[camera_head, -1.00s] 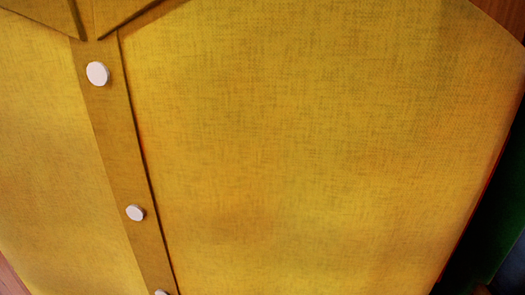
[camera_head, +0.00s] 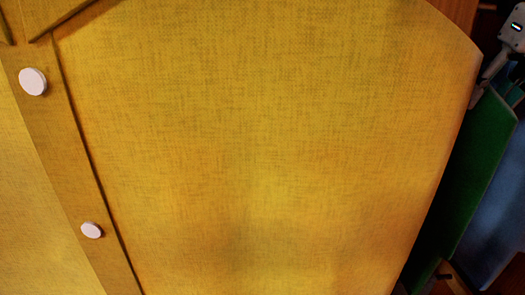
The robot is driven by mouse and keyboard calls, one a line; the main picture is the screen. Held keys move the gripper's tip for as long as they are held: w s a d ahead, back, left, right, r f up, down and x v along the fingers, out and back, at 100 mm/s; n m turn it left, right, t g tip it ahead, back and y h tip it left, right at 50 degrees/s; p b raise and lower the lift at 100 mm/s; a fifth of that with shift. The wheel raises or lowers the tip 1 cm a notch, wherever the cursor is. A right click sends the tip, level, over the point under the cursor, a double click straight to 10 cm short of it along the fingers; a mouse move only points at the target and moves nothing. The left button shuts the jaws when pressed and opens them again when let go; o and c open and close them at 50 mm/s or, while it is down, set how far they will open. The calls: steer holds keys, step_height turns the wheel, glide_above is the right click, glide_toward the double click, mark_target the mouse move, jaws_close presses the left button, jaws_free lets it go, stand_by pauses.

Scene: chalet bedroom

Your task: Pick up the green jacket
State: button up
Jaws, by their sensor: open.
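A strip of the green jacket (camera_head: 477,165) shows at the right edge of the head view, behind a large yellow shirt (camera_head: 260,150). The shirt hides the rest of the jacket. My gripper (camera_head: 487,80) is partly in view at the upper right, cut off by the frame edge. One grey finger hangs down close to the top of the jacket and the shirt's right edge. I cannot tell whether it touches either one. My gripper is open, and I see nothing held in it.
The yellow shirt, with white buttons (camera_head: 33,82) and a collar, fills most of the view very near the camera. A blue surface (camera_head: 499,235) lies right of the jacket. Brown wood (camera_head: 459,14) shows at the top right.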

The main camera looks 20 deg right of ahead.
steer(key=shift+w+d+f+b, duration=0.15)
steer(key=shift+w+d+f, duration=0.1)
steer(key=shift+w+f, duration=0.65)
steer(key=shift+w+d+f+b, duration=0.2)
steer(key=shift+w+f, duration=0.35)
steer(key=shift+w, duration=0.55)
jaws_close()
steer(key=shift+r, duration=0.1)
